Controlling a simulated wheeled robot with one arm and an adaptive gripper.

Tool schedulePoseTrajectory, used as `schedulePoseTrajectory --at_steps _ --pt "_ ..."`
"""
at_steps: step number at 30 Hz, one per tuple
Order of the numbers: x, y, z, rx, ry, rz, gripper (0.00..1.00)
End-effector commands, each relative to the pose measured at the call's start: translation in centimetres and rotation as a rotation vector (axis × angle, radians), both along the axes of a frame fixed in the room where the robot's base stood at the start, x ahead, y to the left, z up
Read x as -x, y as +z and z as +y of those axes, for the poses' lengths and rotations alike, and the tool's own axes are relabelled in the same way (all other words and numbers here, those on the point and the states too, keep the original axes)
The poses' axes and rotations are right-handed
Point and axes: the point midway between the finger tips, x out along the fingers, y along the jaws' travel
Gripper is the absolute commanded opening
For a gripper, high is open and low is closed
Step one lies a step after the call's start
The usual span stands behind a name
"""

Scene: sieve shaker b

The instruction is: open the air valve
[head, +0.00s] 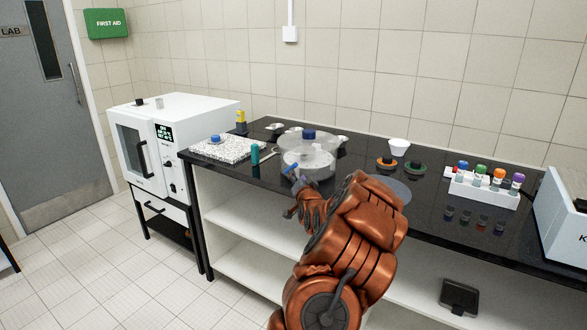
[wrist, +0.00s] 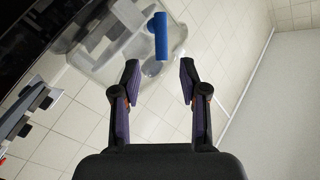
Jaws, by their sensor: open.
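A clear round vessel (head: 309,160) with a dark blue knob (head: 309,134) on its lid stands on the black bench. A blue handle (head: 291,170) shows at its front side, and I take it for the air valve. In the wrist view the blue handle (wrist: 158,36) is a short upright bar against the clear vessel (wrist: 115,45), just beyond my fingertips and roughly centred between them. My gripper (wrist: 159,76) is open and empty, apart from the handle. In the head view my gripper (head: 293,197) is in front of the vessel, partly hidden by my arm.
A speckled slab (head: 228,149) and a teal-capped bottle (head: 255,154) stand left of the vessel. A white rack (head: 484,190) of colour-capped vials is to the right. A white oven (head: 160,150) stands left of the bench. The floor in front is clear.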

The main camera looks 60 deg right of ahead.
Motion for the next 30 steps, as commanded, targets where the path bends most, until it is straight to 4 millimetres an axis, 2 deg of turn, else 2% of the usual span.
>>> schedulePoseTrajectory --at_steps 18,30 --pt "-4.5 -0.1 -4.0 -0.001 0.003 0.004 0.43" --pt "-5.2 0.0 -4.7 -0.001 0.002 0.001 0.43"
